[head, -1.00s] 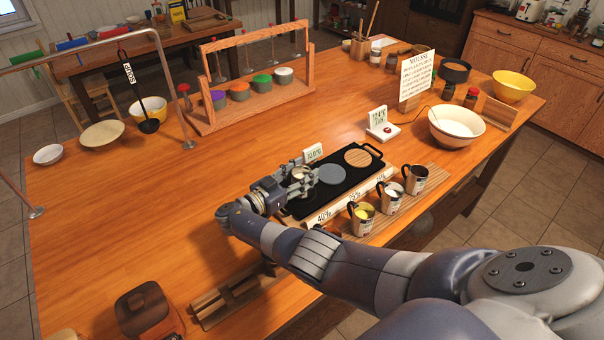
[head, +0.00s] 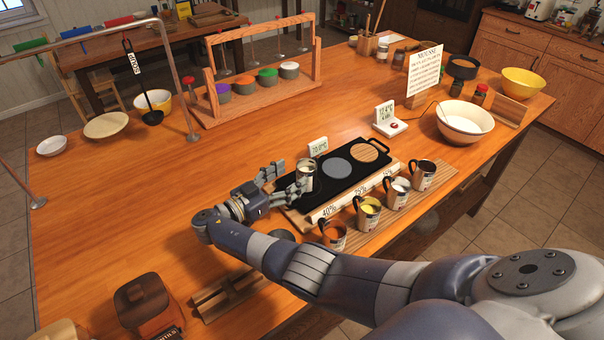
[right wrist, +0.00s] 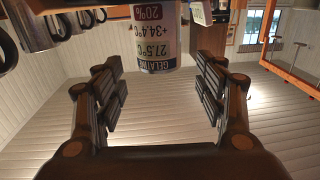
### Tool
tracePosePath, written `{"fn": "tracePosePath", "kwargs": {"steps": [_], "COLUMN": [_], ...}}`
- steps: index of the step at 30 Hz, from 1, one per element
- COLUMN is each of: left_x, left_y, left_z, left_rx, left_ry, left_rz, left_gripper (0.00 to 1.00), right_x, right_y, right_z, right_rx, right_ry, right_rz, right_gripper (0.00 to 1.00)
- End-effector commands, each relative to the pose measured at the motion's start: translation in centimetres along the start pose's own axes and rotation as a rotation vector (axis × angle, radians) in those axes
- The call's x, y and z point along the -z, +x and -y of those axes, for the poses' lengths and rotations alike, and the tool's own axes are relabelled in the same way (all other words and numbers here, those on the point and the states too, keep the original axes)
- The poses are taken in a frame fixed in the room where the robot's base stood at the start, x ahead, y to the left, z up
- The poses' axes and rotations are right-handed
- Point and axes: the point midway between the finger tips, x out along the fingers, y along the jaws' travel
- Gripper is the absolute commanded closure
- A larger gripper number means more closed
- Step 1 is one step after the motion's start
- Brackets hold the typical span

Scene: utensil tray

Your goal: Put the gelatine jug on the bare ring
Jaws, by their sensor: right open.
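The gelatine jug (head: 306,176) is a small metallic jug at the left end of a black tray (head: 351,190). In the right wrist view its label (right wrist: 156,42) appears upside down and reads gelatine, 27.5°C and 20%. My right gripper (head: 286,181) is open just left of the jug. In the right wrist view the open fingers (right wrist: 160,85) are apart, with the jug beyond them and nothing gripped. The black tray also has a grey disc (head: 337,168) in the middle and a wood-coloured round spot (head: 364,151) at the right, both empty. My left gripper is not in view.
Several handled cups, including an orange one (head: 333,235) and a yellow one (head: 368,214), stand along the front beside the tray. A small display (head: 318,147) stands behind it. A white bowl (head: 465,122) is at the right. The table's left middle is clear.

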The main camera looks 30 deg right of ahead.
Motion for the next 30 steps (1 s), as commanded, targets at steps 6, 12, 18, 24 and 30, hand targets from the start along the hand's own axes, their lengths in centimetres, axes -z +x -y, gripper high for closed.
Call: {"fn": "tracePosePath", "kwargs": {"steps": [6, 12, 18, 24, 30], "left_x": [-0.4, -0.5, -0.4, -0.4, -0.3], "left_y": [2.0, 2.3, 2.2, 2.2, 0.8], "left_z": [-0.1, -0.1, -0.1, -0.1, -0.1], "left_rx": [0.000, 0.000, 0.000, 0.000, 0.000], "left_ry": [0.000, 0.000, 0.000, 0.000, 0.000], "left_rz": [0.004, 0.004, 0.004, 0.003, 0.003], "left_gripper": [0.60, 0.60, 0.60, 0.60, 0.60], "right_x": [-0.3, 0.0, 0.1, 0.1, 1.5], "right_y": [-3.8, -5.0, -5.0, -5.0, -5.0], "right_z": [0.1, 0.0, 0.0, 0.0, 0.0], "right_rx": [0.001, -0.001, -0.001, -0.001, -0.001], "right_ry": [0.001, 0.001, 0.001, 0.000, 0.001], "right_rz": [0.001, -0.001, -0.001, 0.000, 0.000], "right_gripper": [0.35, 0.35, 0.35, 0.35, 0.35]}}
